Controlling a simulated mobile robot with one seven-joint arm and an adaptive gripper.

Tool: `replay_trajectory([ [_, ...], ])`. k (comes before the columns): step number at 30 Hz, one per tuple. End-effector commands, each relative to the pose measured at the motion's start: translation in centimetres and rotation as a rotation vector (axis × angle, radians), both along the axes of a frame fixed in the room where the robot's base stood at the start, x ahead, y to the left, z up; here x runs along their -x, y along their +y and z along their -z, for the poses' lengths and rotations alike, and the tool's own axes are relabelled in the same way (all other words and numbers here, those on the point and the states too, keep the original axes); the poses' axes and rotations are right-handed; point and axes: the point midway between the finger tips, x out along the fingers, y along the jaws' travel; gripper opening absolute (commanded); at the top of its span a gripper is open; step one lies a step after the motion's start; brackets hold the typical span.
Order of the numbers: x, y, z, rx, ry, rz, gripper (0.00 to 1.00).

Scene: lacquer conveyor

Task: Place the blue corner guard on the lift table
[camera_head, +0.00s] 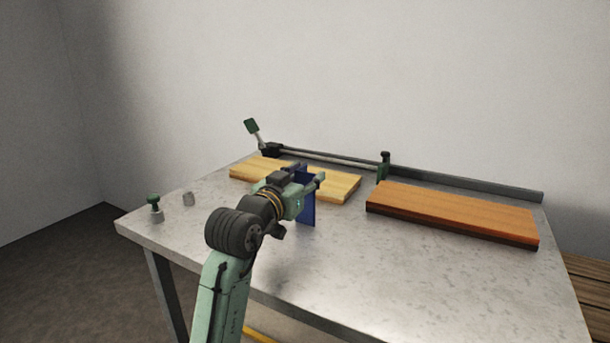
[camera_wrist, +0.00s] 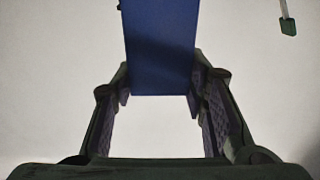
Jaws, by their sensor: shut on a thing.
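The blue corner guard (camera_head: 308,208) is a flat-looking upright blue piece. My gripper (camera_head: 307,174) is shut on its upper part, in front of the yellow board. In the wrist view the blue corner guard (camera_wrist: 160,45) sits between the two dark fingers of my gripper (camera_wrist: 161,85) and runs out past the top edge. A grey, speckled table (camera_head: 420,275) lies under my arm; I cannot tell whether it is the lift table. I cannot tell whether the guard's lower end touches it.
A yellow wooden board (camera_head: 340,188) lies behind the guard. An orange-brown board (camera_head: 450,212) lies to the right. A rail (camera_head: 450,181) with a green-ended lever (camera_head: 252,126) runs along the back. Two small pegs stand at the left. The table's front right is clear.

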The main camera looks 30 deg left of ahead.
Motion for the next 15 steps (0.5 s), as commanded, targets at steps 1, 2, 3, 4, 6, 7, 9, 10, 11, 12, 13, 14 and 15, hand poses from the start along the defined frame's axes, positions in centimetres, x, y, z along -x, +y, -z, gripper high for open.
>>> replay_trajectory([
  [1, 0.02, -0.03, -0.09, -0.001, -0.002, 0.0, 0.08],
  [2, 0.01, -0.04, -0.1, -0.001, -0.002, 0.0, 0.08],
  [3, 0.01, -0.04, -0.1, -0.001, -0.001, 0.0, 0.08],
  [4, 0.01, -0.04, -0.1, -0.001, -0.001, 0.0, 0.08],
  [6, 0.01, -0.04, 0.03, -0.001, -0.001, 0.001, 0.08],
  [7, 0.0, -0.04, 0.15, 0.0, -0.001, 0.001, 0.08],
  [9, 0.0, -0.04, 0.42, 0.0, -0.001, 0.001, 0.08],
  [10, 0.01, -0.03, 0.26, 0.0, -0.001, 0.0, 0.42],
  [11, 0.01, -0.03, 0.24, 0.0, -0.001, 0.0, 0.44],
  [12, 0.01, -0.03, 0.24, 0.0, -0.001, 0.0, 0.47],
  [13, 0.01, -0.03, 0.23, 0.0, -0.001, 0.0, 0.49],
  [14, 0.02, -0.02, 0.23, 0.0, -0.001, 0.0, 0.51],
  [15, 0.02, -0.02, 0.23, 0.0, -0.001, 0.0, 0.53],
])
